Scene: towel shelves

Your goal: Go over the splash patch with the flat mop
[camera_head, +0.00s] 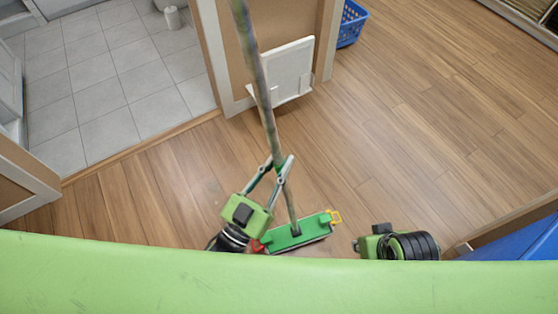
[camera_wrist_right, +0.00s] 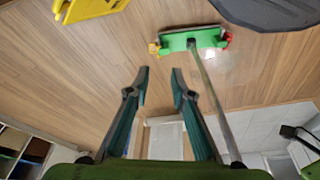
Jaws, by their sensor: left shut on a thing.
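The flat mop has a green head (camera_head: 290,236) lying on the wood floor just in front of me, with a yellow clip at one end and a red one at the other. Its long handle (camera_head: 262,90) rises tilted toward the top of the head view. My left gripper (camera_head: 282,165) is shut on the handle above the head. My right gripper (camera_wrist_right: 160,82) is open and empty, apart from the mop. The mop head also shows in the right wrist view (camera_wrist_right: 186,41). I cannot clearly make out the splash patch; a small pale glint lies near the head there.
A white panel (camera_head: 292,70) stands against the wall end behind the handle. A blue basket (camera_head: 351,24) is beyond it. Grey tiles (camera_head: 120,90) lie through the doorway at left. A yellow object (camera_wrist_right: 88,9) is at the wrist view's top. Wood floor at right is clear.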

